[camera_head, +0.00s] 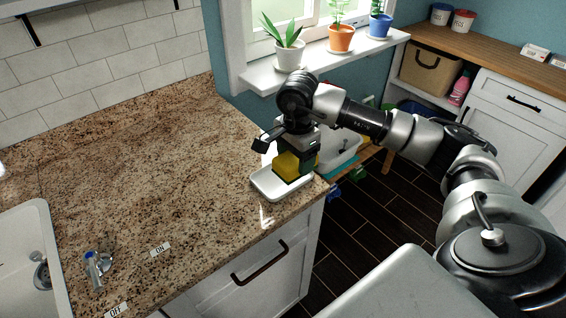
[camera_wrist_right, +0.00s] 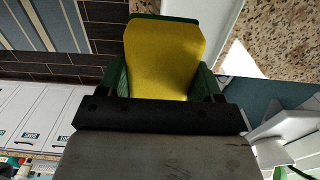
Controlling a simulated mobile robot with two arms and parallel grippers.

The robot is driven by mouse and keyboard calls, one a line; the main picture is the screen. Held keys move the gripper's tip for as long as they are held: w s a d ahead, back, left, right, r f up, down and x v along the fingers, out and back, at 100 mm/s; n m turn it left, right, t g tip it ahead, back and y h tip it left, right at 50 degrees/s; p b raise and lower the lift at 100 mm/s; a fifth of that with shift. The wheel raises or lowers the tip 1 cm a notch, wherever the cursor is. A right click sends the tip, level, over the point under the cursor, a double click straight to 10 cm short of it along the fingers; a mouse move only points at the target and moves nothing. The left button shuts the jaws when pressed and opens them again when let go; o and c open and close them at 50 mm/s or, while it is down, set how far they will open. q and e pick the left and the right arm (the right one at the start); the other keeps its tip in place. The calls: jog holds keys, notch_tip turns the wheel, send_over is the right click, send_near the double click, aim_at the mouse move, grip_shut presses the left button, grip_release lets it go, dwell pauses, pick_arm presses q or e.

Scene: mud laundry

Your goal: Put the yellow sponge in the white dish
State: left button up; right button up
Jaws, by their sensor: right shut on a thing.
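The yellow sponge (camera_head: 287,163) is held in my right gripper (camera_head: 293,160), over the white dish (camera_head: 264,186). It also shows in the right wrist view (camera_wrist_right: 165,58), yellow with dark green along its sides and far edge. The dish is a shallow white tray near the right corner of the granite counter. The sponge's lower end is at or just above the dish's floor; I cannot tell whether it touches. The gripper and sponge hide the back right of the dish. My left gripper is in neither view.
A white sink (camera_head: 22,245) and a blue-topped tap (camera_head: 95,268) are at the left of the granite counter (camera_head: 140,165). Potted plants (camera_head: 290,52) line the window sill behind my right arm.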

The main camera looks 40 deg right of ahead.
aim_at(283, 155)
jog(key=w+f, duration=0.1)
jog(key=w, duration=0.2)
jog(key=w+f+p, duration=0.1)
jog(key=shift+w+a+f, duration=0.1)
jog(key=shift+w+f, duration=0.55)
jog(key=shift+f, duration=0.05)
notch_tip(283, 155, down, 3)
jog(key=shift+f+p, duration=0.1)
jog(key=shift+p, duration=0.6)
jog(key=shift+f, duration=0.3)
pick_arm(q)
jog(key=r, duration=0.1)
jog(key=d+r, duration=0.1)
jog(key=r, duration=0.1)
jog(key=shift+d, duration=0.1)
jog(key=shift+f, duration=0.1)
pick_arm(e)
jog(key=shift+f, duration=0.1)
jog(key=shift+f+b, duration=0.15)
jog(key=shift+b, duration=0.15)
jog(key=o, duration=0.9)
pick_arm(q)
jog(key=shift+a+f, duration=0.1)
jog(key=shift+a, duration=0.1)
